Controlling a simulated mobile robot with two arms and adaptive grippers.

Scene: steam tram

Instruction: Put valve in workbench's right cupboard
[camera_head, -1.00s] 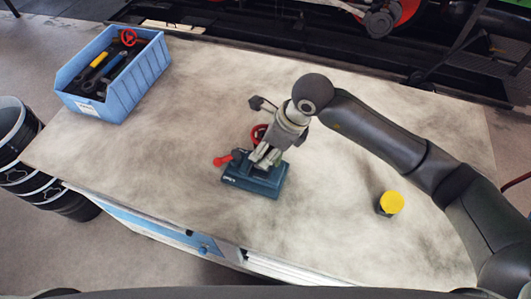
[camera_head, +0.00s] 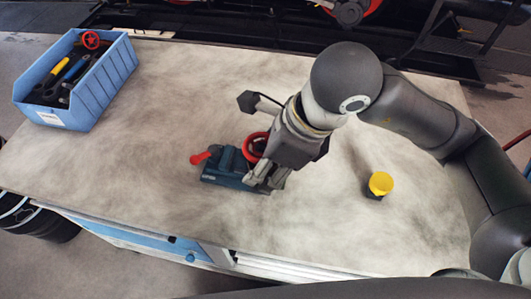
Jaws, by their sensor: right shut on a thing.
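My right gripper (camera_head: 268,182) is shut on the valve, whose red wheel (camera_head: 255,147) shows beside the fingers; the gripper hides most of its body. The valve and gripper overlap a teal block (camera_head: 222,168) with a red lever on the workbench (camera_head: 170,120), and appear raised in front of it. The workbench's front edge runs along the bottom, with a blue front (camera_head: 135,238) and a knob. I cannot make out the right cupboard or whether it is open. My left gripper is not in view.
A blue bin (camera_head: 98,88) with tools and another red wheel stands at the back left. A yellow-capped item (camera_head: 381,183) stands right of the gripper. Dark drums (camera_head: 40,222) stand at the left. The bench's middle back is clear.

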